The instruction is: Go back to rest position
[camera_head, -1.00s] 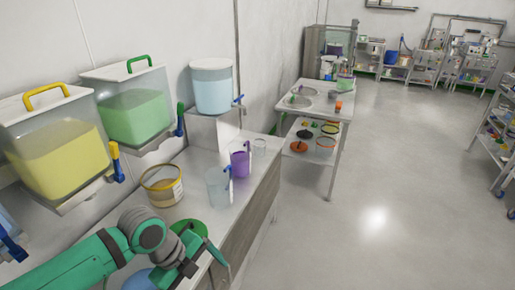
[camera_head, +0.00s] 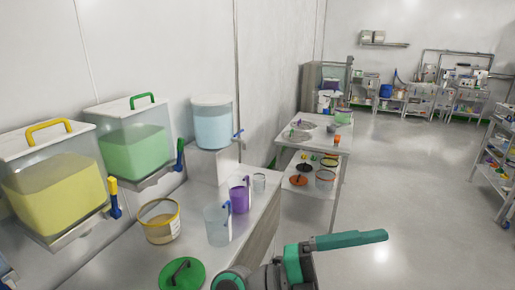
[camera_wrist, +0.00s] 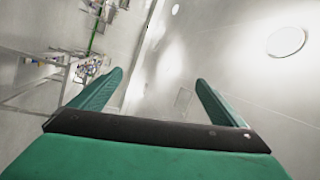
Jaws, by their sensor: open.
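My gripper (camera_wrist: 158,82) is open in the wrist view, with its two green fingers apart and nothing between them. In the head view my gripper (camera_head: 345,242) is at the bottom, right of the bench edge and above the floor. It touches nothing that I can see. The wrist view looks out across the room, tilted, with bright walls and round lights.
The bench (camera_head: 133,247) holds a green lid (camera_head: 182,273), a yellow-rimmed tub (camera_head: 160,222), a clear jug (camera_head: 215,228), a purple jug (camera_head: 239,196) and a small glass (camera_head: 259,182). A steel table (camera_head: 322,150) stands beyond. The floor (camera_head: 425,230) at right is clear.

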